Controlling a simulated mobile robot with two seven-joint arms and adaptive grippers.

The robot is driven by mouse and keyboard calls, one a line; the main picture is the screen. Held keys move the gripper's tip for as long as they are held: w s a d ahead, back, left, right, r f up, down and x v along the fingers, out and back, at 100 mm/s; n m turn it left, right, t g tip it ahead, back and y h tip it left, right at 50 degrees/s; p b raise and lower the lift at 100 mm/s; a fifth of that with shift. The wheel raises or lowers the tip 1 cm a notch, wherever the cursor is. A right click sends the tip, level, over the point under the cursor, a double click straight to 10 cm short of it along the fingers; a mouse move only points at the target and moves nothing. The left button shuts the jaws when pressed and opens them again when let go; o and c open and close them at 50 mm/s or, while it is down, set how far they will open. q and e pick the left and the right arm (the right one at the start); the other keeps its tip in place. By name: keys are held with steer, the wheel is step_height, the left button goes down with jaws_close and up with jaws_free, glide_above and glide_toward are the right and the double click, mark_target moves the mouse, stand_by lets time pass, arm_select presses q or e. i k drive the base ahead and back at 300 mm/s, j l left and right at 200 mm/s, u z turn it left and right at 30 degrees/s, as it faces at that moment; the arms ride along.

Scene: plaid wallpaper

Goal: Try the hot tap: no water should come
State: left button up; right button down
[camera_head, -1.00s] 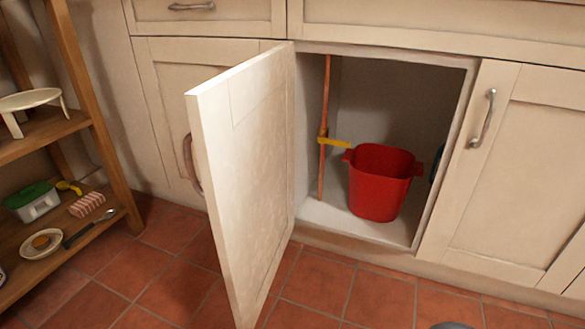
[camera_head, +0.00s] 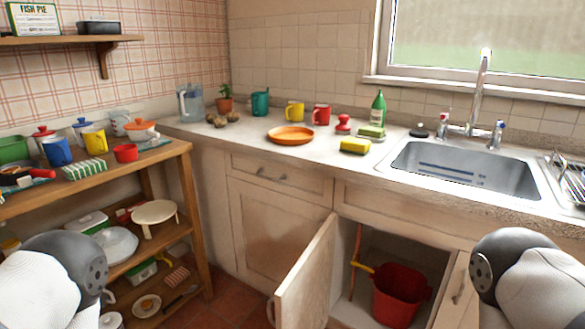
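The chrome tap (camera_head: 478,92) stands behind the sink (camera_head: 465,168), under the window. It has a left handle (camera_head: 443,124) with a small reddish mark and a right handle (camera_head: 496,134) with a bluish mark. No water stream shows under the spout. Below, in the open cupboard, a copper-coloured pipe (camera_head: 354,250) carries a yellow lever (camera_head: 363,267) that sticks out sideways, across the pipe. A red bucket (camera_head: 398,295) stands beside it. Neither gripper is in view; only parts of my arms show at the lower left and lower right.
The cupboard door (camera_head: 306,280) stands open, jutting into the room. A yellow sponge (camera_head: 355,146), green bottle (camera_head: 377,108) and orange plate (camera_head: 290,135) are on the counter left of the sink. A dish rack (camera_head: 572,180) is at right. A loaded wooden shelf (camera_head: 188,200) stands left.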

mark_target(444, 116)
steer(key=i+j+z, duration=0.25)
steer(key=j+z, duration=0.15)
steer(key=j, duration=0.15)
steer(key=i+j+z, duration=0.15)
steer(key=j+z, duration=0.25)
steer(key=j, duration=0.2)
steer(key=i+j+z, duration=0.1)
steer(key=j+z, duration=0.3)
steer(key=j, duration=0.25)
steer(key=j+z, duration=0.4)
steer(key=j, duration=0.25)
